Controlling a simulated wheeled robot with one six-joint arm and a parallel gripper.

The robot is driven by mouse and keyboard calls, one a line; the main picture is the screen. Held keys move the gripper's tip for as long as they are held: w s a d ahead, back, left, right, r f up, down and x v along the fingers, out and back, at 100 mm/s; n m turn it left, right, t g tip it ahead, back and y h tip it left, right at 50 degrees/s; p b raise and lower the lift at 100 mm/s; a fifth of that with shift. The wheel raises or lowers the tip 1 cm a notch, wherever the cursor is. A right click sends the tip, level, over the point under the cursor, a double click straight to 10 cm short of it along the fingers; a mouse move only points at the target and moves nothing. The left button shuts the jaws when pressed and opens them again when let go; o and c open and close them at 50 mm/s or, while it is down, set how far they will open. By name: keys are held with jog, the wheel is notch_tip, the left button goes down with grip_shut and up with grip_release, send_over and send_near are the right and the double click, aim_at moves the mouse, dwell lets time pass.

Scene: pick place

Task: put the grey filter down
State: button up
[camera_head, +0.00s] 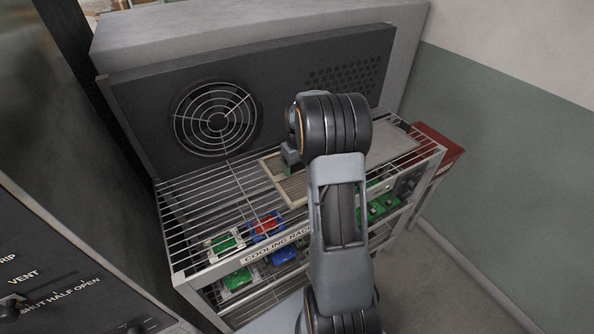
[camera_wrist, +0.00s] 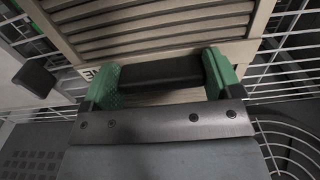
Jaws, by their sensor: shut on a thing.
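The grey filter (camera_head: 295,188) is a flat, slatted panel with a pale frame. In the head view it is over the wire top of the cooling rack (camera_head: 190,225), partly hidden behind my arm. In the wrist view the filter (camera_wrist: 150,22) fills the upper middle, its slats running across. In the wrist view my gripper (camera_wrist: 162,75) is shut on the filter at a dark bar between green side pieces. I cannot tell whether the filter touches the wires.
A dark panel with a round fan grille (camera_head: 216,117) stands behind the rack. A flat grey sheet (camera_head: 394,141) lies on the rack top at right. Green and blue trays (camera_head: 238,279) sit below the wires. A red-topped stand (camera_head: 440,140) adjoins at right. The left wire top looks bare.

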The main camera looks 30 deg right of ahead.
aim_at(297, 173)
jog(key=shift+w+a+f, duration=0.15)
jog(key=shift+w+f, duration=0.15)
jog(key=shift+f, duration=0.1)
jog(key=shift+f+p, duration=0.75)
jog(key=shift+f, duration=0.8)
jog(key=shift+f, duration=0.15)
jog(key=o, duration=0.8)
